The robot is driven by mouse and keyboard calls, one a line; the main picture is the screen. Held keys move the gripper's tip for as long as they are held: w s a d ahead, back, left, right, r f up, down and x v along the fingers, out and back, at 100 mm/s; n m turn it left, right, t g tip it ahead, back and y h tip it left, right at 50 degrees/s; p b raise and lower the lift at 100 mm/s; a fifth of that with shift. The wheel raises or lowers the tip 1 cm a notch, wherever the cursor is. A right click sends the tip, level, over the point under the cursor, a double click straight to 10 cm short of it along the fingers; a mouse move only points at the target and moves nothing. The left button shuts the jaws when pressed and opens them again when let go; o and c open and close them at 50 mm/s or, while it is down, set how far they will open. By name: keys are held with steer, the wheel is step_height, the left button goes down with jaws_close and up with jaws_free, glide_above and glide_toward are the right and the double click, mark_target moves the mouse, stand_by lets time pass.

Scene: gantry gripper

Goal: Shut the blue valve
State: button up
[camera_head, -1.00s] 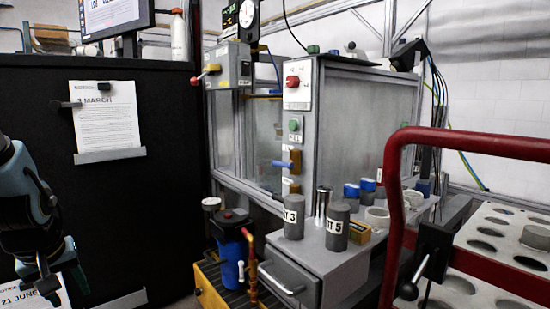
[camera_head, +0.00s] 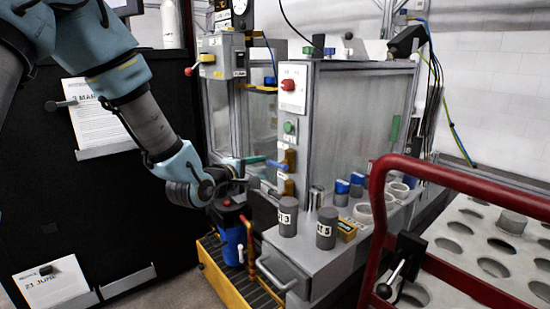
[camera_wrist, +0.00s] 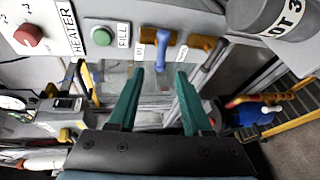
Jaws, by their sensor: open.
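The blue valve has a blue lever on a brass body on the front panel of the grey cabinet; its lever (camera_head: 277,164) points left, level, in the head view. In the wrist view the blue lever (camera_wrist: 162,50) hangs from its brass body toward my gripper. My gripper (camera_head: 254,169) is just left of the lever in the head view. In the wrist view my gripper's (camera_wrist: 160,74) two green fingers are open, with the lever's end in line with the gap between them. I cannot tell whether either finger touches it.
A second brass valve with a grey lever (camera_wrist: 213,54) sits close beside the blue one. Below stand a blue canister (camera_head: 231,245) and grey pots (camera_head: 288,217). A red rail (camera_head: 377,215) crosses the right.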

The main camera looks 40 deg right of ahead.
mark_target(274, 165)
steer(key=x, duration=1)
steer(key=shift+w+f, duration=0.1)
steer(key=shift+w, duration=0.05)
jaws_close()
